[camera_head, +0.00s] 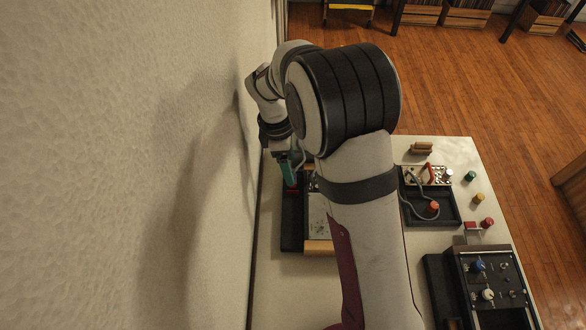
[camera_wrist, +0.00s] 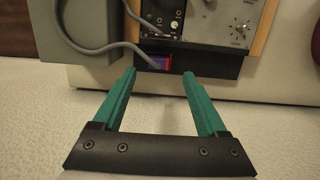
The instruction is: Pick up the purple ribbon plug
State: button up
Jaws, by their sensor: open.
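A small purple-blue plug with red edges (camera_wrist: 156,62) sits low on the front of a dark panel in the wrist view. A grey cable (camera_wrist: 95,49) curves down to it and seems to meet it. My gripper (camera_wrist: 158,74) has two teal fingers, spread apart with nothing between them. The plug lies just beyond the fingertips, roughly centred in the gap. In the head view my gripper (camera_head: 287,172) is over the dark left part of the panel unit, beside the wall. A small red patch shows under it there, and I cannot tell if it is the plug.
The panel unit (camera_wrist: 222,22) has knobs and wooden side strips. A grey box (camera_wrist: 85,22) is at its left. A textured wall (camera_head: 130,150) stands close to my arm. A black tray (camera_head: 447,217) with a cable and a knobbed console (camera_head: 500,262) are on the pale table (camera_head: 290,285).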

jog(key=f, duration=0.5)
jog(key=shift+w+d+f, duration=0.1)
jog(key=shift+d+f, duration=0.2)
grip_shut()
